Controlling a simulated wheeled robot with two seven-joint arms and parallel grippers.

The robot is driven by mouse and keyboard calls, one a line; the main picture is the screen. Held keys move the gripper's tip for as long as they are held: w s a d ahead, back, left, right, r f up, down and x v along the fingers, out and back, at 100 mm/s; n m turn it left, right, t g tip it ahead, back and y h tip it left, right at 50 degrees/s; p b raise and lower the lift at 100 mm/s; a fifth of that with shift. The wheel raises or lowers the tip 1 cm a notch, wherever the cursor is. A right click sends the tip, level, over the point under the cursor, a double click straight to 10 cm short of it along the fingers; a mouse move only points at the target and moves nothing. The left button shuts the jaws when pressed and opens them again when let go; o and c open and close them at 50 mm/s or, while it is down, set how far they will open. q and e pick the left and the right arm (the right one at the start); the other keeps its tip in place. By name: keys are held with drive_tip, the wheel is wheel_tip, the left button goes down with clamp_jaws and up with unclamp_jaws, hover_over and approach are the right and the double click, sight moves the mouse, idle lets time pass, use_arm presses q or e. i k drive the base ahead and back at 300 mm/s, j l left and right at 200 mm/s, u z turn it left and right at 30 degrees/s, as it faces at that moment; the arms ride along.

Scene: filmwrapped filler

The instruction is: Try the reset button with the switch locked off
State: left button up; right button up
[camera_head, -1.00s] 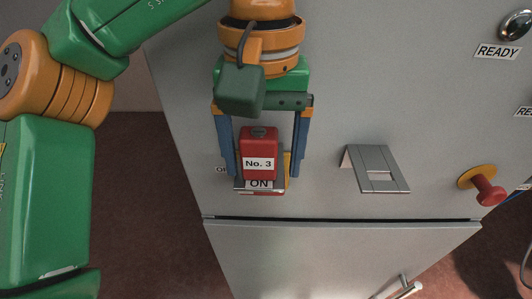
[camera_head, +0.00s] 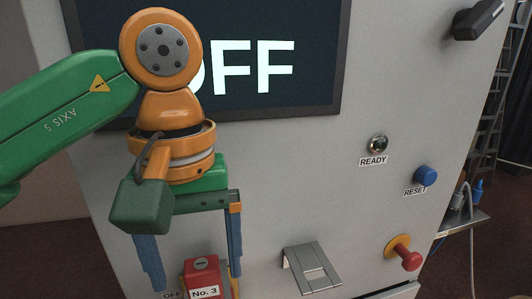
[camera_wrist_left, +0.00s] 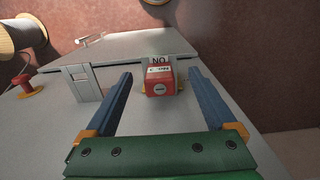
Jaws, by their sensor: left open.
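The blue reset button (camera_head: 426,175) sits on the right of the grey cabinet front, above its RESET label, with nothing touching it. A red padlock (camera_head: 205,266) marked No. 3 hangs at the switch, beside an OFF label; the switch itself is mostly hidden. The large display (camera_head: 268,68) reads OFF, its first letter partly covered by my arm. My left gripper (camera_head: 194,277) is open, its blue fingers on either side of the padlock and apart from it. The padlock (camera_wrist_left: 159,84) also shows between the fingertips in the left wrist view. My right gripper is not in view.
The READY lamp (camera_head: 377,144) is above and left of the reset button. A red mushroom knob (camera_head: 411,261) on a yellow base and a grey latch plate (camera_head: 312,267) stick out below. A black handle (camera_head: 478,19) is at top right. The panel around the reset button is clear.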

sight(424, 175)
drive_tip(key=k, duration=0.9)
